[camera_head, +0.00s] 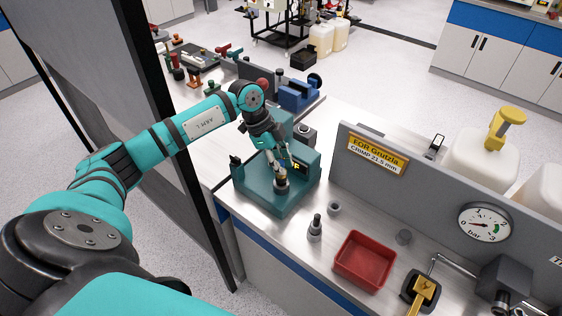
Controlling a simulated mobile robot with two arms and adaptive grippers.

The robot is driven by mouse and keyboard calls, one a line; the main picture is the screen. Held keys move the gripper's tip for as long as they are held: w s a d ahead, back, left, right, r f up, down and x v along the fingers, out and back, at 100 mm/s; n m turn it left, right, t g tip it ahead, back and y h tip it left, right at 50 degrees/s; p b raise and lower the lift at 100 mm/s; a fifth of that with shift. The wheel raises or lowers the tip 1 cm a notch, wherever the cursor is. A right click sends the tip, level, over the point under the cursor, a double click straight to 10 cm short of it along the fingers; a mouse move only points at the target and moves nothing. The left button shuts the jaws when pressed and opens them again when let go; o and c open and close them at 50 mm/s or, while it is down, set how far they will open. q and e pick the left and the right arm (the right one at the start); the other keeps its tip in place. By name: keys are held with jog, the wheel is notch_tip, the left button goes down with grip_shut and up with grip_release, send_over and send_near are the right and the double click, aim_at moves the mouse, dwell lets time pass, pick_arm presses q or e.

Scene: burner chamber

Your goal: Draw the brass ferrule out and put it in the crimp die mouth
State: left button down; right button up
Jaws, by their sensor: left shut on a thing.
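My left arm reaches in from the left, and its gripper (281,172) points down over the teal bench device (270,202). The gripper is shut on a small brass-coloured piece, the brass ferrule (281,176), at a grey round seat on the device. The fingers partly cover it, and I cannot tell whether it is still seated or lifted clear. I cannot make out for certain which part is the crimp die mouth. My right gripper is not in view.
A grey cylinder with a thin top (315,228) and a small grey ring (334,208) stand right of the device. Closer in is a red tray (365,260). A grey panel with a yellow sign (377,155) and a gauge (484,222) bounds the bench's right side.

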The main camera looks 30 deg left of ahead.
pick_arm(q)
jog(key=shift+f, duration=0.55)
jog(key=c, duration=1.2)
grip_release()
jog(key=shift+r, duration=0.1)
jog(key=v, duration=1.1)
jog(key=shift+s+a+r, duration=0.1)
jog(key=shift+a+r, duration=0.1)
jog(key=shift+r, duration=0.15)
